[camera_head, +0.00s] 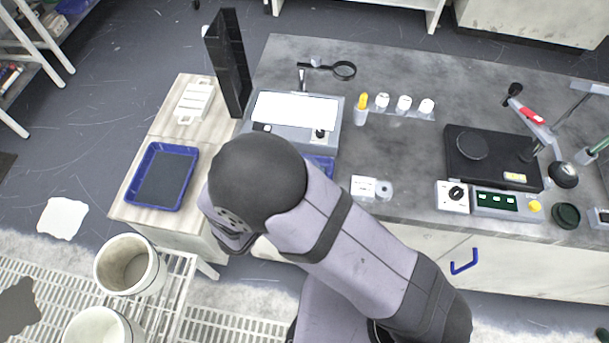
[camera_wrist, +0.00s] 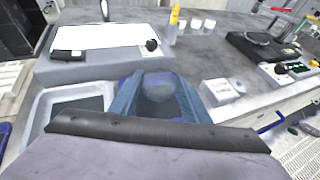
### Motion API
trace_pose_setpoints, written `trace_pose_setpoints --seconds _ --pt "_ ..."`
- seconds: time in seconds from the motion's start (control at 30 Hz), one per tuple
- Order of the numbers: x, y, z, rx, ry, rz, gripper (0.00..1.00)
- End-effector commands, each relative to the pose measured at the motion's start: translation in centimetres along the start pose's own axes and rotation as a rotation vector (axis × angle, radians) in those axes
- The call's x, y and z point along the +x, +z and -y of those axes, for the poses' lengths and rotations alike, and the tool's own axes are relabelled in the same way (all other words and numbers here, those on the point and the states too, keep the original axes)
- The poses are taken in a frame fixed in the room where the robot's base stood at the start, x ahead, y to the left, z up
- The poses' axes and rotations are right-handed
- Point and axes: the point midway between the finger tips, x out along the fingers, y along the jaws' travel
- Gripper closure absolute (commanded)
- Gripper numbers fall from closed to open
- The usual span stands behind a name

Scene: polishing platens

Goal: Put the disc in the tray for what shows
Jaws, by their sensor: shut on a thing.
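I cannot make out a held disc. A blue tray (camera_head: 184,149) with a dark lining lies on the pale wooden bench at the left. A second blue tray (camera_head: 322,163) shows partly behind my arm, in front of the lit box.
The light box (camera_head: 294,108) has a bright blank panel. A tall black slab (camera_head: 228,62) stands beside it. A yellow-capped bottle (camera_head: 361,108) and white-capped jars (camera_head: 403,104) stand behind. A polishing machine (camera_head: 490,158) is at the right. Pots (camera_head: 129,264) stand lower left.

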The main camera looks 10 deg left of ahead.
Motion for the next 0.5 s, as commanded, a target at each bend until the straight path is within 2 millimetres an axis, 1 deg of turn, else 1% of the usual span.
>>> trace_pose_setpoints --seconds 0.1,0.23,0.33,0.5 --pt "0.6 -1.4 0.1 -0.004 -0.002 0.0 0.86" --pt "1.1 -2.7 0.1 -0.003 -0.001 0.0 0.86" --pt "1.3 -3.2 0.0 -0.001 0.0 0.0 0.86" --pt "1.4 -3.4 0.0 0.001 0.0 0.0 0.86"
